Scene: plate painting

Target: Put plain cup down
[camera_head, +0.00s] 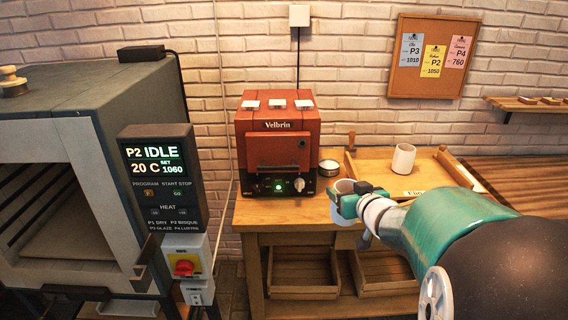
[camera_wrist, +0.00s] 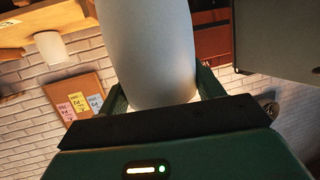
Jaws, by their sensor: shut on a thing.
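My gripper (camera_head: 351,196) is shut on a plain whitish cup (camera_head: 344,187), in front of the table's edge in the head view. The cup fills the upper middle of the wrist view (camera_wrist: 155,50), between the two green fingers. The wrist picture is turned over, with the table at its top left. A second white cup (camera_head: 403,159) stands upright on the wooden tray (camera_head: 440,180) on the table, behind and to the right of my gripper. It also shows in the wrist view (camera_wrist: 62,48). The held cup's lower part is partly hidden by my gripper in the head view.
A red Velbrin kiln (camera_head: 277,150) stands on the table (camera_head: 262,212), with a small round tin (camera_head: 329,168) beside it. A large grey kiln (camera_head: 60,180) is at the left, its panel (camera_head: 162,178) reading IDLE. Open wooden crates (camera_head: 303,270) sit below the table. Bare tabletop shows near the front edge.

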